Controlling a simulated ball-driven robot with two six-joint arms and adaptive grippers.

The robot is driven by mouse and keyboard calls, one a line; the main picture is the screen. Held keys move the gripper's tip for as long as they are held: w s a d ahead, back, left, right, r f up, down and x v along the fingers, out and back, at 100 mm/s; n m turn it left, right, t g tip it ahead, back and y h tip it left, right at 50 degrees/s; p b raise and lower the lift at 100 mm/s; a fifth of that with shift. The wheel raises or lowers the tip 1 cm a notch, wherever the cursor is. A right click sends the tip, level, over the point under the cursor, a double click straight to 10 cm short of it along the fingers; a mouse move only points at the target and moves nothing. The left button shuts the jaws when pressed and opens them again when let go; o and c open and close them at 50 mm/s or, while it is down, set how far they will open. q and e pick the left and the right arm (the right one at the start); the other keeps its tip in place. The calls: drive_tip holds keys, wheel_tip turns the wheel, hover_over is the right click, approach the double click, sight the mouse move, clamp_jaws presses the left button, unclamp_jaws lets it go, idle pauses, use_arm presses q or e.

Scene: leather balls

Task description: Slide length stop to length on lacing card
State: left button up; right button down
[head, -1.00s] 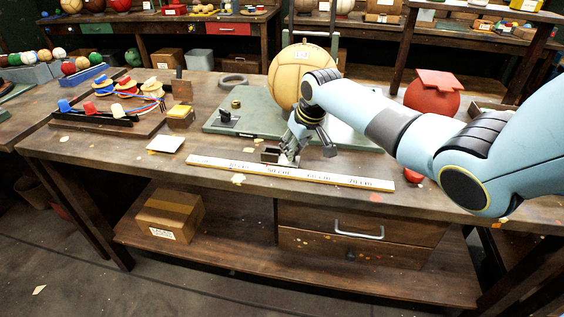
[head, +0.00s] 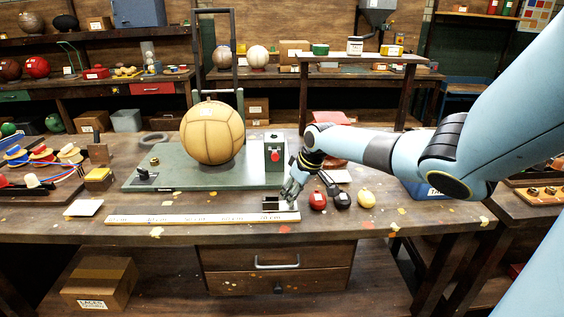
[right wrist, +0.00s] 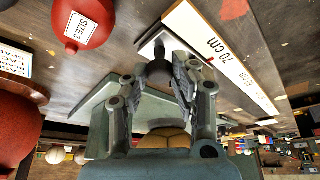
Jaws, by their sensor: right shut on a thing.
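The length stop (head: 270,203) is a small dark block with a pale plate, at the right end of the white ruler (head: 185,219) along the bench's front edge. In the right wrist view the stop's pale plate (right wrist: 150,46) lies against the ruler (right wrist: 222,58), beside the "70 cm" mark and a short red line. My right gripper (head: 291,190) is shut on the stop's dark upright knob (right wrist: 158,70). A pale card (head: 84,208) lies left of the ruler; its writing is too small to read. My left gripper is out of view.
A green board (head: 190,177) behind the ruler bears a tan ball (head: 212,132) and a box with a red button (head: 275,153).

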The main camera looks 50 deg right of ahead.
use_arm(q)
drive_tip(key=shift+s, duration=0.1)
use_arm(e)
drive_tip(key=shift+d, duration=0.15)
drive_tip(key=c, duration=1.1)
unclamp_jaws()
drive_tip(key=shift+s, duration=0.1)
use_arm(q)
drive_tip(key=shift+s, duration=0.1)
use_arm(e)
drive_tip(key=v, duration=1.2)
